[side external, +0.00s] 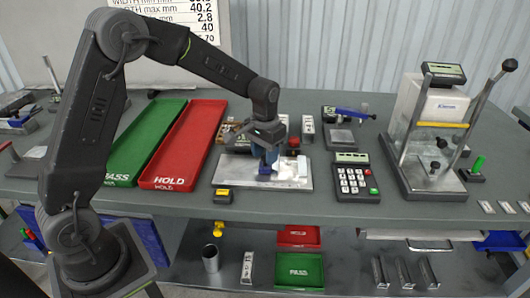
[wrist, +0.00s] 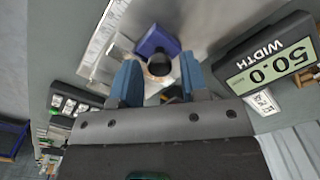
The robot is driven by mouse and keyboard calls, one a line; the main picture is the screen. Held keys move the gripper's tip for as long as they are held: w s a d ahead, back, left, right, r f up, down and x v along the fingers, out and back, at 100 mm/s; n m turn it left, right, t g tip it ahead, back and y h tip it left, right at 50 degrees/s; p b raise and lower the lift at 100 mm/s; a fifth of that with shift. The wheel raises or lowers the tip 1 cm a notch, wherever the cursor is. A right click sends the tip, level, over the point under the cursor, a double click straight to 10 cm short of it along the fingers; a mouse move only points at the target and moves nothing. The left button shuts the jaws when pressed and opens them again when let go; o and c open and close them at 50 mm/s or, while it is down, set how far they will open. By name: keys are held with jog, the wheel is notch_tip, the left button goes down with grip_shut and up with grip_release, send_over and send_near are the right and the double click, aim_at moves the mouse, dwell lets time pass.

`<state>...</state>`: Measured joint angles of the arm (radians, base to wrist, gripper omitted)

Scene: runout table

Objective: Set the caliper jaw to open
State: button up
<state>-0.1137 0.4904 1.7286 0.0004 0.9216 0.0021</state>
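The caliper gauge is a pale metal plate (side external: 288,182) in the middle of the table, partly hidden by my gripper. A blue block (wrist: 152,38) sits on it, and it also shows low beside the plate's middle in the side view (side external: 264,171). A round black knob (wrist: 160,64) stands against the block. A dark display (wrist: 265,62) beside the plate reads WIDTH 50.0. My gripper (wrist: 161,80) has two blue fingers spread apart, one on each side of the knob. Slim gaps seem to show, so contact is unclear. In the side view, my gripper (side external: 267,154) points down over the plate.
A green PASS tray (side external: 148,135) and a red HOLD tray (side external: 186,140) lie left of the plate. A keypad unit (side external: 355,180) stands close on its right. A tall lever press (side external: 430,130) is farther right. A small yellow-topped block (side external: 222,196) sits in front.

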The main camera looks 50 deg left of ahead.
grip_shut()
jog(key=s+a, duration=0.2)
jog(key=a, duration=0.1)
jog(key=shift+s, duration=0.4)
jog(key=shift+o, duration=1)
grip_release()
jog(key=shift+d, duration=0.1)
notch_tip(320, 180, up, 14)
